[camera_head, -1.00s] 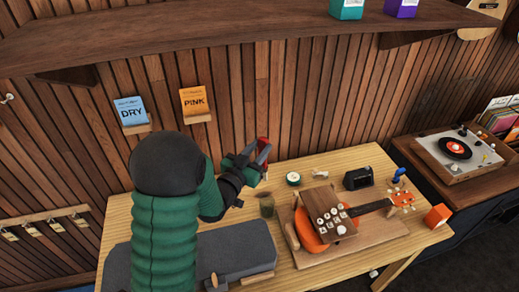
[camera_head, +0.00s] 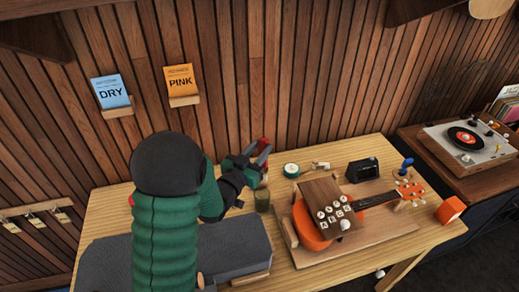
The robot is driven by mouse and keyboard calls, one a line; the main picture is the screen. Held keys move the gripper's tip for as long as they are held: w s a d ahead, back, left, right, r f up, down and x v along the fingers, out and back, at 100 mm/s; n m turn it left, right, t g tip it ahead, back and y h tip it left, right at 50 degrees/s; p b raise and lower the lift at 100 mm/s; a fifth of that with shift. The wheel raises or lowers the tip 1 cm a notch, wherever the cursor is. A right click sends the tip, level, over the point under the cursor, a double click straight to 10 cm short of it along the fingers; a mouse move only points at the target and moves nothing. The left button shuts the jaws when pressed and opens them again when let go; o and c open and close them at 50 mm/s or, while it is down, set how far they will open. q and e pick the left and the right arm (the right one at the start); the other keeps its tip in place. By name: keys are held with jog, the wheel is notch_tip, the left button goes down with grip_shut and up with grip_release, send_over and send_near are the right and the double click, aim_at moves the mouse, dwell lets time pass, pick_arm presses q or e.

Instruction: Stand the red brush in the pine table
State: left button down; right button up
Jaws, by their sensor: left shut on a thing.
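My left gripper (camera_head: 257,162) is over the pine table (camera_head: 103,222), left of the ukulele. It is shut on a red thing (camera_head: 264,145), which fits the red brush; the fingers hide most of it, so its shape and tilt are unclear. A small greenish glass jar (camera_head: 262,201) stands on the table just below the gripper, and the held thing appears above it; I cannot tell the exact gap. My green-sleeved arm hides part of the table's left side. A small red bit (camera_head: 131,200) shows at that arm's left edge. My right gripper is not in view.
An orange ukulele (camera_head: 372,201) lies on a wooden board, partly under a brown box with white knobs (camera_head: 326,198). A dark grey mat (camera_head: 240,245) lies in front.

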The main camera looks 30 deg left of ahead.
pick_arm(q)
jog(key=shift+s+f+b, duration=0.3)
jog(key=shift+f+b, duration=0.15)
notch_tip(320, 180, down, 11)
jog(key=b, duration=0.9)
jog(key=shift+b, duration=0.35)
